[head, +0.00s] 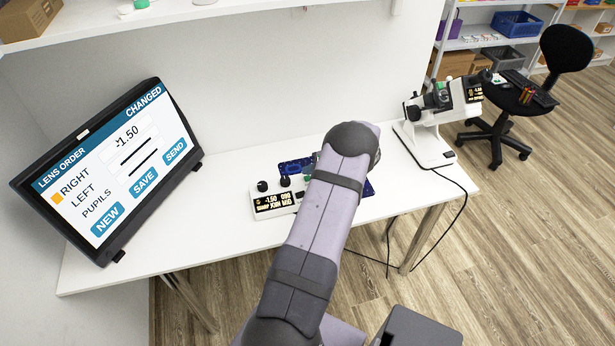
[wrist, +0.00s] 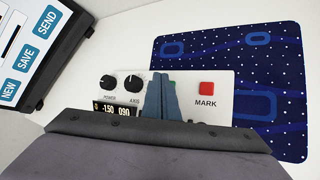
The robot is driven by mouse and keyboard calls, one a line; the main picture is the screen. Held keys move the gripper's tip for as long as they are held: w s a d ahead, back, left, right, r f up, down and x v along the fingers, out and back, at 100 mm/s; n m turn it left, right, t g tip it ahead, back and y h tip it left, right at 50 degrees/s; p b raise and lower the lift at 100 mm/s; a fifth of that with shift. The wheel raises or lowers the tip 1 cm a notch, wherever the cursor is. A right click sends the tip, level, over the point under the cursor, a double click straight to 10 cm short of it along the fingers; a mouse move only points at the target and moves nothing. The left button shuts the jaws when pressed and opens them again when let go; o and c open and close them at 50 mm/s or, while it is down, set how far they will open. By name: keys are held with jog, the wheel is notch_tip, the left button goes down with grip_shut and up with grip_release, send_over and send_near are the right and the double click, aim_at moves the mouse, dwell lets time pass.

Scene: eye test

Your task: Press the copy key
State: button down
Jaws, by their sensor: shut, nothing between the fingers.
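A white control box (head: 271,203) lies on the table, and it also shows in the wrist view (wrist: 222,110). It has two black knobs, POWER (wrist: 108,82) and AXIS (wrist: 132,82), and a red MARK key (wrist: 207,89). Its small display (wrist: 116,109) reads -1.50 and 090. My gripper (wrist: 160,80) is shut and empty, over the box between the AXIS knob and the MARK key. A sliver of green shows beside the fingertips; it may be a key mostly hidden behind them. I see no copy label. I cannot tell whether the fingertips touch anything.
A monitor (head: 118,170) stands at left, showing a lens order marked CHANGED, with RIGHT at -1.50. A blue dotted mat (wrist: 285,60) lies behind and right of the box. A white instrument (head: 428,142) stands at the table's right end. White tabletop between them is clear.

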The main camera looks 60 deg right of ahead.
jog(key=shift+r, duration=0.1)
notch_tip(320, 180, up, 5)
jog(key=p, duration=0.4)
dwell(0.3)
dwell(0.7)
